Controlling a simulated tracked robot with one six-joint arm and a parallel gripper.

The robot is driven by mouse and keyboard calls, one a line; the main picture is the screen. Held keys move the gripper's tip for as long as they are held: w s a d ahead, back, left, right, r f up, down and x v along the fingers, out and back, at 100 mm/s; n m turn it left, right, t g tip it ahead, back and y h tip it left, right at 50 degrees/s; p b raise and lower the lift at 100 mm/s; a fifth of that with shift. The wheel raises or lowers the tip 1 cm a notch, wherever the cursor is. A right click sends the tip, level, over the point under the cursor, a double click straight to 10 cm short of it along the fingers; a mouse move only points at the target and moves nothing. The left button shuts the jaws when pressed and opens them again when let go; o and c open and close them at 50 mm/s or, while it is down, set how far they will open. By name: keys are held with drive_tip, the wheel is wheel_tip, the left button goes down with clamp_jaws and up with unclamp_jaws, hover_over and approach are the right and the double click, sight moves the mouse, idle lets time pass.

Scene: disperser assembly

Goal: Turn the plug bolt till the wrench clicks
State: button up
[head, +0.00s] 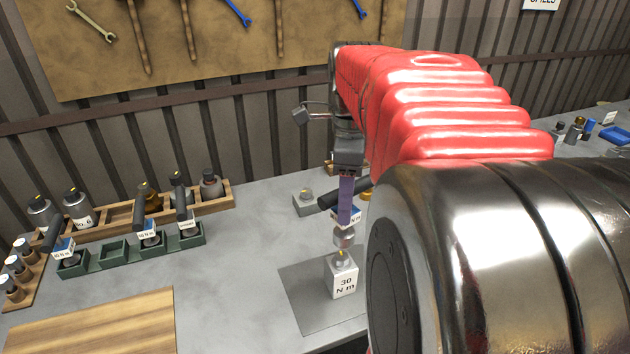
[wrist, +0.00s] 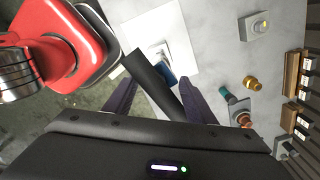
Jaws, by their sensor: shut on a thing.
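My gripper (head: 347,205) is shut on a torque wrench, with its purple fingers on either side of the black handle (wrist: 152,82). The wrench has a blue and white label (head: 353,217) and a metal head (head: 344,238) pointing down. Below it stands a pale block marked "30 N m" (head: 343,282), with the small yellowish plug bolt (head: 341,254) on its top. The wrench head is just above or at the bolt; I cannot tell whether they touch. In the wrist view the handle and label (wrist: 168,74) hide the bolt.
The block stands on a grey mat (head: 295,301). A green rack (head: 113,250) at left holds other black-handled wrenches. Behind it is a wooden rack (head: 222,197) with bottles. A grey block (head: 306,204) and a brass part (wrist: 250,83) lie nearby. A wooden board (head: 95,325) lies front left.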

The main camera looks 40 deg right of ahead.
idle(0.4)
wheel_tip(320, 180, down, 2)
drive_tip(key=n, duration=0.6)
drive_tip(key=shift+f, duration=0.15)
drive_tip(key=n, duration=0.5)
drive_tip(key=shift+f, duration=0.25)
drive_tip(key=n, duration=0.7)
drive_tip(key=shift+f, duration=0.25)
drive_tip(key=n, duration=0.6)
drive_tip(key=shift+f+n, duration=0.25)
drive_tip(key=shift+n, duration=0.15)
drive_tip(key=shift+s, duration=0.1)
